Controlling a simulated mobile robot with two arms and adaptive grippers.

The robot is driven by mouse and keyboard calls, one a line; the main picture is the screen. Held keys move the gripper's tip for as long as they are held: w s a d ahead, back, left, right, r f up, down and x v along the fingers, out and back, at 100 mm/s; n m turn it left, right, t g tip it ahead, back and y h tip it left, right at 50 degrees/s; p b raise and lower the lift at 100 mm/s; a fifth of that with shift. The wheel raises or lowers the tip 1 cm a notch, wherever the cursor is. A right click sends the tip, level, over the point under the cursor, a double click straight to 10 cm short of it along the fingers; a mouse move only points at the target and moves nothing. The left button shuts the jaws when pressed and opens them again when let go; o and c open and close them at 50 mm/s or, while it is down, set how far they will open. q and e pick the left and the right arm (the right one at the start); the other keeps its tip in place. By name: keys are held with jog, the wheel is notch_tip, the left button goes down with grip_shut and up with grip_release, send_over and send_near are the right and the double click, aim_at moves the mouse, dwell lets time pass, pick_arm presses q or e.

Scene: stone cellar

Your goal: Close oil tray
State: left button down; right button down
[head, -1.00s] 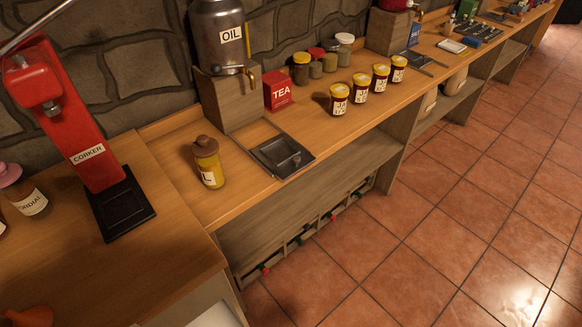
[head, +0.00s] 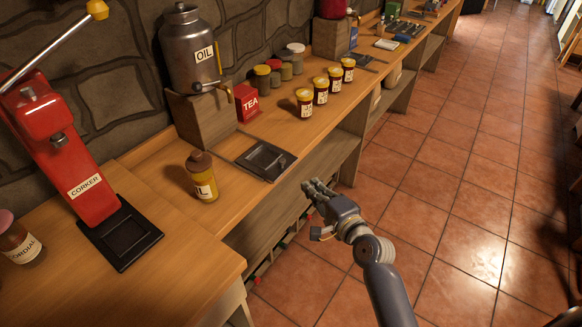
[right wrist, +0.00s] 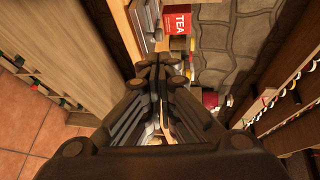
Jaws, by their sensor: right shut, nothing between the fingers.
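The oil tray (head: 264,159) is a dark square tray at the front edge of the wooden counter, in front of the wooden stand under the metal oil can (head: 191,55). My left gripper is not in view.
A yellow oil bottle (head: 202,178) stands left of the tray. The red tea box (head: 246,102) is behind it, and several jars (head: 305,103) stand to its right. A red corker (head: 60,150) stands at left. The tiled floor (head: 450,215) in front is clear.

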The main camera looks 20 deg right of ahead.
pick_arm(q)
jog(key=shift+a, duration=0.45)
pick_arm(e)
jog(key=x, duration=1.1)
jog(key=shift+w, duration=0.3)
jog(key=shift+a+f, duration=0.1)
jog(key=shift+a, duration=0.1)
